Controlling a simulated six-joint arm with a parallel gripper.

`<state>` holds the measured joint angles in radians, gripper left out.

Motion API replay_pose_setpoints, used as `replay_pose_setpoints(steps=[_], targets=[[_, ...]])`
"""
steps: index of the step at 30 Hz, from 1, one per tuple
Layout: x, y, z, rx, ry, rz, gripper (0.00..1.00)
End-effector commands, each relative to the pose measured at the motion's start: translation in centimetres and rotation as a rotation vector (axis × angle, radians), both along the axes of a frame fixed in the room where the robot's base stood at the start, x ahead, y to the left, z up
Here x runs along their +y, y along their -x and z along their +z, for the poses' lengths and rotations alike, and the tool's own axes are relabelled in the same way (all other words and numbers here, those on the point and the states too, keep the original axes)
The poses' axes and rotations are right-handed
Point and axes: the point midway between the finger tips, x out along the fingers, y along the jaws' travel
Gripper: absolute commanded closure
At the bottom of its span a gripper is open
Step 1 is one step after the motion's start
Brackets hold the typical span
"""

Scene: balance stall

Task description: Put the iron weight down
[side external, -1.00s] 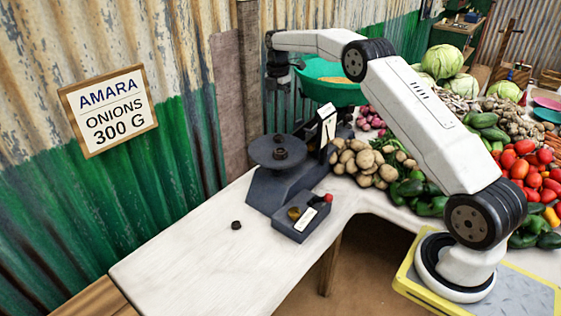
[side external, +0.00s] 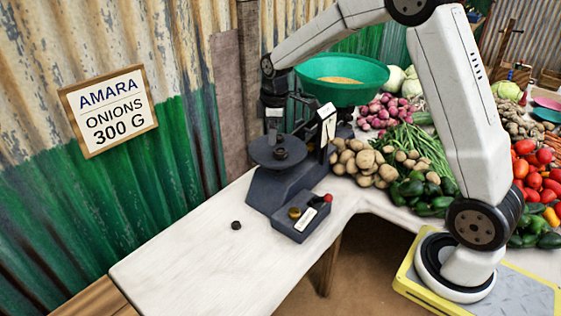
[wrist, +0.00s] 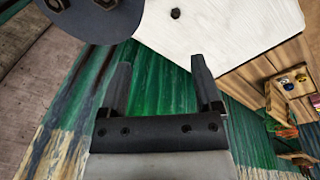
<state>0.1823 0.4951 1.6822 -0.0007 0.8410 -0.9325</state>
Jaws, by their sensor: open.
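A small dark iron weight (side external: 236,225) sits on the bare white table, left of the scale; the wrist view shows it near the top (wrist: 175,13). More dark weights (side external: 280,153) rest on the scale's round dark plate (side external: 262,160). The wrist view shows part of this plate (wrist: 92,30) at upper left, with dark weights (wrist: 105,3) at the picture's edge. My gripper (side external: 272,132) is just behind the plate, by the wall. Its two fingers (wrist: 160,80) are apart with nothing between them in the wrist view.
The wall is close on the left. The table's front left (side external: 190,270) is clear.

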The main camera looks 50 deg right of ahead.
Motion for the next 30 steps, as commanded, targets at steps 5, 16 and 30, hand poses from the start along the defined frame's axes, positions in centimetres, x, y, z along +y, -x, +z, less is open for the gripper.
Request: replay_pose_setpoints(steps=[5,16,30], targets=[[2.7,3.9,-0.5,-0.029,-0.023,-0.158,0.18],[7.0,13.3,-2.5,-0.083,-0.091,-0.495,0.18],[9.0,20.6,-4.4,-0.114,-0.153,-0.736,0.18]])
